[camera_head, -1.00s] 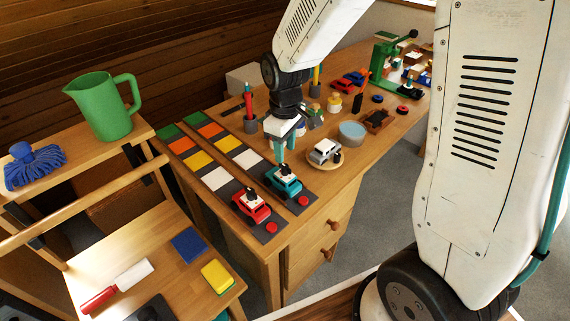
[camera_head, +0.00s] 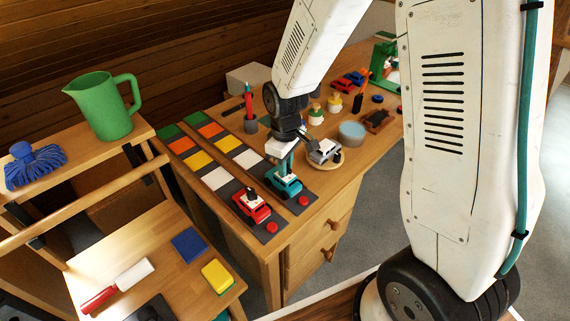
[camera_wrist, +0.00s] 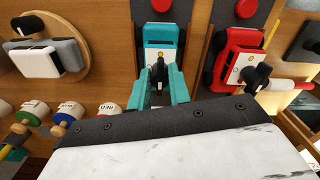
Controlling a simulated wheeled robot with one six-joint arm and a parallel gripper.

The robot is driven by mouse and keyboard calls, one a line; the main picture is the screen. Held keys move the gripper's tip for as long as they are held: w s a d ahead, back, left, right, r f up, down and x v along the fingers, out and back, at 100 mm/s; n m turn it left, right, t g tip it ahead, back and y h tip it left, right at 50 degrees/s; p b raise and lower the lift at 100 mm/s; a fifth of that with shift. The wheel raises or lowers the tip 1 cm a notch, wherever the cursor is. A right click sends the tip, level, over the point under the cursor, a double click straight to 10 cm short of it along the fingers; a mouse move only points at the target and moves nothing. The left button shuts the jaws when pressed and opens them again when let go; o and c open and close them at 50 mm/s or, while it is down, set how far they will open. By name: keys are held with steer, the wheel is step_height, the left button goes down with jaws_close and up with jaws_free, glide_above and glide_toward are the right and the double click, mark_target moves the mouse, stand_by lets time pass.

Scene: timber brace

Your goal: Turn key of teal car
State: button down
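The teal car (camera_head: 284,186) stands on the right-hand strip of coloured squares, beside the red car (camera_head: 251,207). In the wrist view the teal car (camera_wrist: 161,38) is straight ahead, with a white roof and a black key (camera_wrist: 159,72) sticking up from it. My gripper (camera_wrist: 161,84) has teal fingers, one on each side of the key, with a visible gap between them. In the head view my gripper (camera_head: 284,167) is just above the teal car's roof and hides its key. I cannot tell whether the fingers touch the key.
The red car (camera_wrist: 238,58) with its own black key is close on the right in the wrist view. A silver car on a round wooden plate (camera_wrist: 83,72) is on the left. Red buttons (camera_head: 303,201) lie at the strip ends. A blue-topped round tin (camera_head: 352,132) stands farther back.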

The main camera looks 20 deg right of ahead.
steer(key=shift+m, duration=0.4)
steer(key=m, duration=0.4)
steer(key=shift+m, duration=0.3)
steer(key=m, duration=0.4)
steer(key=shift+m, duration=0.3)
steer(key=m, duration=0.5)
steer(key=shift+m, duration=2.4)
steer(key=c, duration=1.3)
jaws_free()
steer(key=shift+r, duration=0.1)
